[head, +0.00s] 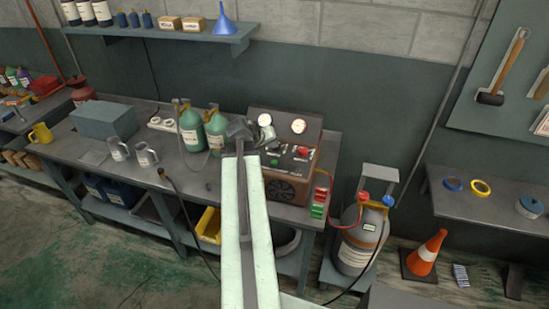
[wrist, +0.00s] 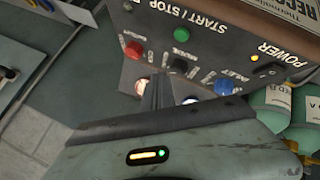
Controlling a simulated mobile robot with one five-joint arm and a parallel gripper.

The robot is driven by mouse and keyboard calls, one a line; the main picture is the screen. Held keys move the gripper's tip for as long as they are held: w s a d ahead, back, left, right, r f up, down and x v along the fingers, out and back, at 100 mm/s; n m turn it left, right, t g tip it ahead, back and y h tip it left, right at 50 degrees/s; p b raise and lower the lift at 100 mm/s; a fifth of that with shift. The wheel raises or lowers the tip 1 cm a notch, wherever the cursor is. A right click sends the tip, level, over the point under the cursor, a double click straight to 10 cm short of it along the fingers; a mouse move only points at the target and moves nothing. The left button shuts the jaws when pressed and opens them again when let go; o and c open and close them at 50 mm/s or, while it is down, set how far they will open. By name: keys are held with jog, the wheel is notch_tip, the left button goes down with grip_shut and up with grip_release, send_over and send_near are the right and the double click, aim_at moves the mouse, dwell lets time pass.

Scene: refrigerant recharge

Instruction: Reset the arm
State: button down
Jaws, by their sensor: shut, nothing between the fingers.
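My gripper (head: 241,130) is at the end of my raised arm, which stretches over the workbench in the head view. In the wrist view my gripper (wrist: 160,90) is shut and empty, its fingers pointing at the front of the recovery machine. The brown recovery machine (head: 290,190) stands on the bench, with two round gauges on top. In the wrist view its panel (wrist: 215,45) shows a red knob (wrist: 133,50), a green button (wrist: 180,38) and a blue knob (wrist: 223,87). I cannot tell whether the fingertips touch the panel.
A grey cylinder (head: 357,240) with a red hose stands right of the bench. An orange cone (head: 427,253) is on the floor.

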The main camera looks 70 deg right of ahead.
jog(key=shift+f, duration=0.1)
jog(key=w+a+f+n+t, duration=0.1)
jog(key=w+a, duration=0.4)
jog(key=w, duration=0.3)
jog(key=w+a+n+t+b, duration=0.15)
jog(key=w+a, duration=0.25)
jog(key=w, duration=0.4)
jog(key=w+a+f+n+t, duration=0.1)
jog(key=w+a+n, duration=0.1)
jog(key=w+a, duration=0.4)
jog(key=w+a+f+n+t+y, duration=0.2)
jog(key=w+a+f+n, duration=0.1)
jog(key=w+a, duration=1.2)
jog(key=w+a+f+n+y+b, duration=0.1)
jog(key=a+f+n+y, duration=0.1)
jog(key=a, duration=1.4)
jog(key=s+a+f+n+g+y, duration=0.1)
jog(key=s+a+y, duration=0.1)
jog(key=a, duration=0.8)
jog(key=s+a+f+n+g+y, duration=0.1)
jog(key=s+a, duration=0.4)
jog(key=a, duration=0.5)
jog(key=shift+f+g+y+b, duration=0.35)
jog(key=shift+f+g+y, duration=0.25)
jog(key=shift+y, duration=0.3)
jog(key=shift+n, duration=0.25)
